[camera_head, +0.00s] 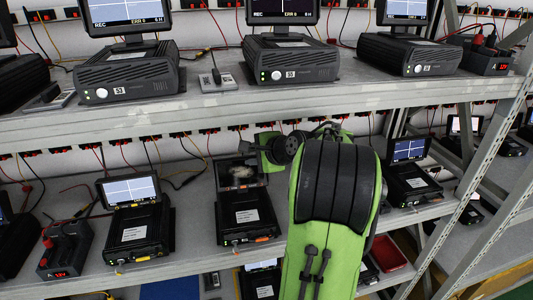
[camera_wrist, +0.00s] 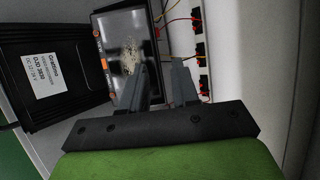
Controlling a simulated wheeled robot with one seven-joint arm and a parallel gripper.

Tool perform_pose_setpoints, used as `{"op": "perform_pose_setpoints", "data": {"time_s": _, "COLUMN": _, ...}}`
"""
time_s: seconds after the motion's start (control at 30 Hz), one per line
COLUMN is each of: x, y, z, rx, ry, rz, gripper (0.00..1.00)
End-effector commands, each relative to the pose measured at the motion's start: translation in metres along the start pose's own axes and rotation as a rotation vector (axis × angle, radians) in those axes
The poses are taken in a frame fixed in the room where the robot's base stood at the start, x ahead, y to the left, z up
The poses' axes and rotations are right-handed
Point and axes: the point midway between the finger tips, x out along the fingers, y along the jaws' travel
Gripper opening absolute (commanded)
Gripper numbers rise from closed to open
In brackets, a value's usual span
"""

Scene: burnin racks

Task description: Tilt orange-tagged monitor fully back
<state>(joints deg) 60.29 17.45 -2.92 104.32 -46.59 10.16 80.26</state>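The orange-tagged monitor (camera_wrist: 122,50) is a dark screen in a black frame, with an orange tag on its edge in the wrist view. In the head view the monitor (camera_head: 238,174) stands at the back of its black unit (camera_head: 245,217) on the middle shelf, partly hidden by my gripper and arm. My gripper (camera_wrist: 158,78) is open, its two grey fingers apart. The left finger overlaps the monitor's screen in the wrist view, and the right finger is beyond its edge. I cannot tell whether either finger touches it.
A similar unit with a lit monitor (camera_head: 130,190) stands to the left, another lit monitor (camera_head: 408,149) to the right. The upper shelf (camera_head: 210,105) runs above my arm. Red and yellow cables and sockets line the back wall.

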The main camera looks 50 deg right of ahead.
Motion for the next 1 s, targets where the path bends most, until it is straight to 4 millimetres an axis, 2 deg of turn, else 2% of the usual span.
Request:
{"op": "perform_pose_setpoints", "data": {"time_s": 0.03, "x": -0.016, "y": 0.0, "z": -0.002, "rx": 0.0, "ry": 0.006, "rz": -0.005, "gripper": 0.3}}
{"op": "perform_pose_setpoints", "data": {"time_s": 0.2, "x": -0.064, "y": 0.0, "z": -0.001, "rx": 0.0, "ry": 0.006, "rz": -0.005, "gripper": 0.3}}
{"op": "perform_pose_setpoints", "data": {"time_s": 0.4, "x": -0.099, "y": -0.001, "z": 0.0, "rx": -0.001, "ry": 0.001, "rz": -0.003, "gripper": 0.3}}
{"op": "perform_pose_setpoints", "data": {"time_s": 0.53, "x": -0.105, "y": 0.0, "z": 0.0, "rx": -0.001, "ry": 0.0, "rz": -0.001, "gripper": 0.3}}
{"op": "perform_pose_setpoints", "data": {"time_s": 1.0, "x": -0.105, "y": 0.0, "z": 0.0, "rx": -0.001, "ry": -0.001, "rz": -0.001, "gripper": 0.3}}
